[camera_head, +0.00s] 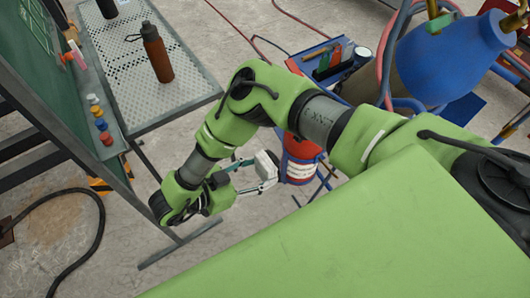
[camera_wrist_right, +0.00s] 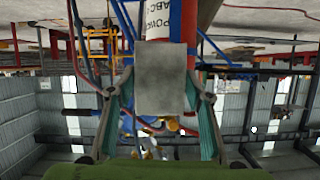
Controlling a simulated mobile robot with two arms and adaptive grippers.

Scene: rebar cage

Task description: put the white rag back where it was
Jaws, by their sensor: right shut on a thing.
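The white rag (camera_head: 267,166) shows as a pale block-like piece between the fingertips of my right gripper (camera_head: 258,178) in the head view. In the right wrist view the rag (camera_wrist_right: 166,80) is a flat grey-white rectangle. The right gripper's two fingers (camera_wrist_right: 160,95) are closed on its left and right sides. The gripper holds it up in the air, left of the red extinguisher in the head view. My left gripper is not in view.
A red extinguisher (camera_head: 302,165) with a white label stands close behind the gripper. A perforated metal table (camera_head: 185,85) holds an orange-brown bottle (camera_head: 156,55). A green board (camera_head: 40,90) stands at left. A blue cart (camera_head: 335,62) carries tools, near a blue tank (camera_head: 450,60).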

